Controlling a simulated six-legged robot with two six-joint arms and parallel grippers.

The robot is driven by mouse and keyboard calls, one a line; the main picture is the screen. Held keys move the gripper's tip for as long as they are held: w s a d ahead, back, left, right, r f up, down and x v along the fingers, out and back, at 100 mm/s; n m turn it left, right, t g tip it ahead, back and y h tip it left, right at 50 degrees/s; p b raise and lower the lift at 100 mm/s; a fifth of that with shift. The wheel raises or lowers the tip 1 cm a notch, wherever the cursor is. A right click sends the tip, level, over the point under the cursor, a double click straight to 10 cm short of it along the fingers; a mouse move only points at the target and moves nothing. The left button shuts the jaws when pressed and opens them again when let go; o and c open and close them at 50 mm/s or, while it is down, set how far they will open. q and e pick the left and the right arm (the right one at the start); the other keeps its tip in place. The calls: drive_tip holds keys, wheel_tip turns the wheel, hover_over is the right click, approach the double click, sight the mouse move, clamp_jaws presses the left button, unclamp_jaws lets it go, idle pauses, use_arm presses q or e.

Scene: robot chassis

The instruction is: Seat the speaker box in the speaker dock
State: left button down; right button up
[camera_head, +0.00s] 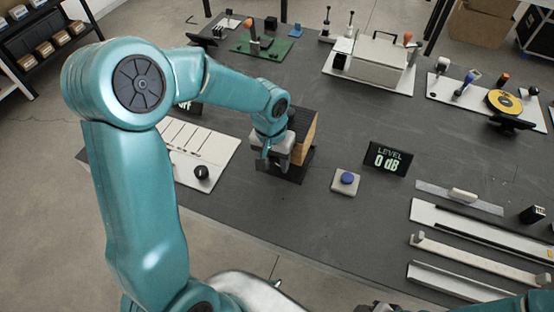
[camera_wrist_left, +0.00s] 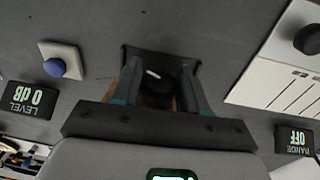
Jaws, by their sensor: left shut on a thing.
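The speaker box (camera_head: 306,136), with light wooden sides, stands in the middle of the table at the black speaker dock (camera_head: 294,177). My left gripper (camera_head: 281,158) is shut on the speaker box from the near side. In the left wrist view, the two fingers (camera_wrist_left: 160,70) straddle a dark, shiny part of the box (camera_wrist_left: 155,92), with a little brown wood beside it. The black dock edge (camera_wrist_left: 160,52) shows just beyond the fingertips. The gripper and box hide most of the dock, so I cannot tell whether the box is fully down in it. My right gripper is not in view.
A blue button (camera_head: 347,178) on a pale base and a "LEVEL 0 dB" display (camera_head: 388,159) stand right of the dock. A white slotted panel with a black knob (camera_head: 201,172) lies to the left. Long rails (camera_head: 478,250) fill the right front.

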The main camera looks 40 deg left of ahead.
sight(276, 183)
use_arm(q)
drive_tip(key=shift+s+f+b, duration=0.1)
drive_tip(key=shift+f+b, duration=0.3)
drive_tip(key=shift+b, duration=0.15)
wheel_tip(276, 183, down, 6)
drive_tip(key=b, duration=0.5)
drive_tip(key=shift+r, duration=0.2)
drive_tip(key=shift+f+b, duration=0.25)
drive_tip(key=shift+b, duration=0.05)
drive_tip(key=c, duration=0.5)
unclamp_jaws()
wheel_tip(276, 183, up, 16)
drive_tip(key=p, duration=0.2)
drive_tip(key=shift+s+a+r, duration=0.2)
drive_tip(key=shift+s+a, duration=0.15)
drive_tip(key=shift+s, duration=0.05)
